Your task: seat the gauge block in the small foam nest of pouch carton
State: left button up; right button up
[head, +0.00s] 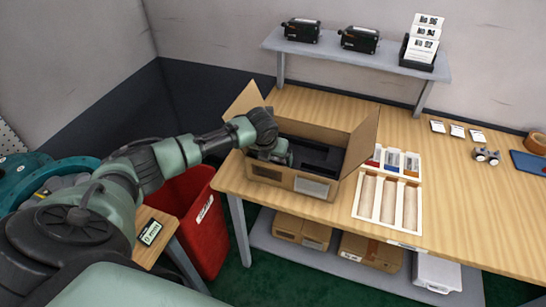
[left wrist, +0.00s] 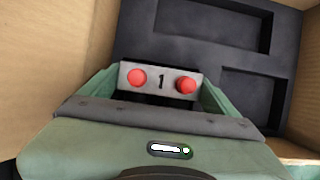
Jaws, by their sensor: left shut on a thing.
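My left gripper (head: 280,154) reaches down into the left part of the open pouch carton (head: 290,181). In the left wrist view, its green fingers (left wrist: 160,82) are shut on the gauge block (left wrist: 160,93), a light grey block marked 1 with two red round spots. The block is above the dark foam (left wrist: 200,57), at its near left side. The foam shows a large recess (left wrist: 222,22) at the top and a smaller recess (left wrist: 252,97) at the right, both looking empty. The gripper hides the foam below it. My right gripper is not in view.
The carton's flaps stand open around it. A tray (head: 387,228) with several compartments is just right of the carton. A shelf (head: 372,57) with two black devices stands behind. A red bin (head: 192,215) is left of the bench.

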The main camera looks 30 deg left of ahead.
pick_arm(q)
jog(key=shift+p, duration=0.3)
jog(key=shift+f, duration=0.1)
dwell(0.6)
jog(key=o, duration=1.5)
jog(key=shift+c, duration=0.2)
